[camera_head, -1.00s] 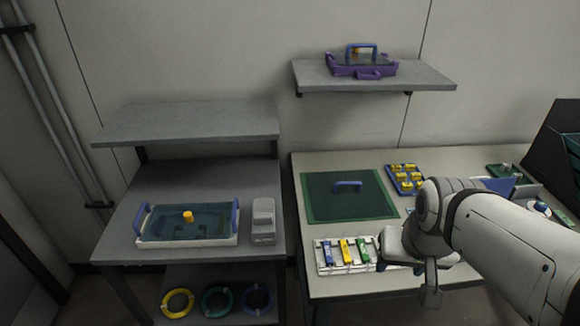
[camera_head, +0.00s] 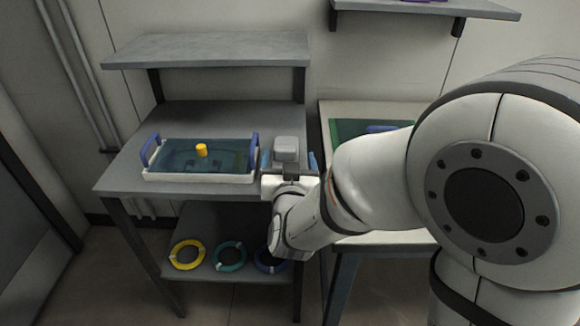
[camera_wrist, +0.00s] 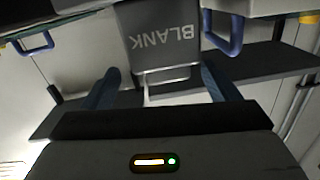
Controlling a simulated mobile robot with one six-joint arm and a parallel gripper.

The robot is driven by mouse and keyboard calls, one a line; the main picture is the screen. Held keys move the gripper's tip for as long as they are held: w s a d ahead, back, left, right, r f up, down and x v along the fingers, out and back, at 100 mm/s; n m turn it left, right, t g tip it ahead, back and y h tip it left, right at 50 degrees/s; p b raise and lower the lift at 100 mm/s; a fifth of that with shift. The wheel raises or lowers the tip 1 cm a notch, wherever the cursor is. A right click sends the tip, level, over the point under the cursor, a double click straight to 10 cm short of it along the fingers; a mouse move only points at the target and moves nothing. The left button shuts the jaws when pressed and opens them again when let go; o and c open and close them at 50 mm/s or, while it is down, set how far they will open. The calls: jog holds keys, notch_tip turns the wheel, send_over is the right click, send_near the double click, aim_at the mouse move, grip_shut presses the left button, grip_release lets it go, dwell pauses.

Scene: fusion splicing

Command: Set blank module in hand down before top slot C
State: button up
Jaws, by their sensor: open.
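The blank module (camera_head: 286,149) is a grey block standing on the right end of the grey bench, beside the tray with blue handles. In the wrist view it (camera_wrist: 165,38) appears upside down with the word BLANK on its face. My gripper (camera_head: 288,162) is open, with one blue finger on each side of the module's near end. In the wrist view the gripper (camera_wrist: 160,84) shows a gap between its fingers and the module, so it is not clamped. I cannot make out a slot marked C.
A white tray (camera_head: 200,178) with blue handles and a yellow knob stands close left of the module. Yellow (camera_head: 187,254), teal (camera_head: 230,254) and blue rings lie on the lower shelf. My arm hides most of the right bench (camera_head: 385,240).

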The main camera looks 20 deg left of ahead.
jog(key=s+f, duration=0.2)
jog(key=s, duration=0.2)
jog(key=shift+t+h, duration=0.3)
jog(key=shift+h, duration=0.1)
jog(key=b+x, duration=0.1)
jog(key=x, duration=0.6)
jog(key=shift+w, duration=0.4)
jog(key=c, duration=1.2)
jog(key=shift+r, duration=0.2)
